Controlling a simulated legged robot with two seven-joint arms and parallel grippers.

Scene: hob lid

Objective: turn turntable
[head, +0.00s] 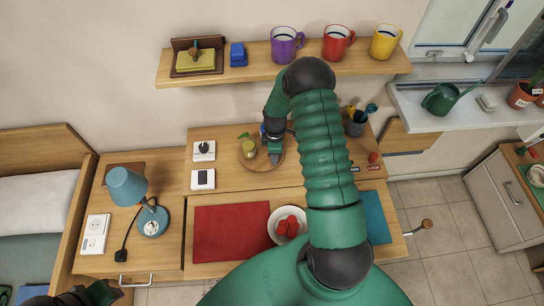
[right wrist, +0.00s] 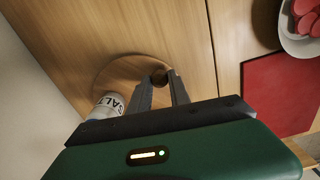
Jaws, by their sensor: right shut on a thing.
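The turntable (head: 262,166) is a round wooden disc on the back of the wooden worktop. It also shows in the right wrist view (right wrist: 112,76). My right gripper (head: 274,156) reaches down over it. In the right wrist view its fingers (right wrist: 162,86) are closed around a small dark round knob (right wrist: 158,75) at the disc. A jar (head: 248,150) with a green top stands on the disc's left part. A white shaker marked SALT (right wrist: 108,104) is beside the fingers, partly hidden by the gripper. My left gripper (head: 97,295) shows only partly at the bottom left edge.
A red mat (head: 232,232) and a white bowl (head: 283,212) with red pieces lie in front. A blue lamp (head: 127,187) and sockets stand left. A utensil pot (head: 354,126) stands right. A shelf (head: 250,77) with mugs hangs above.

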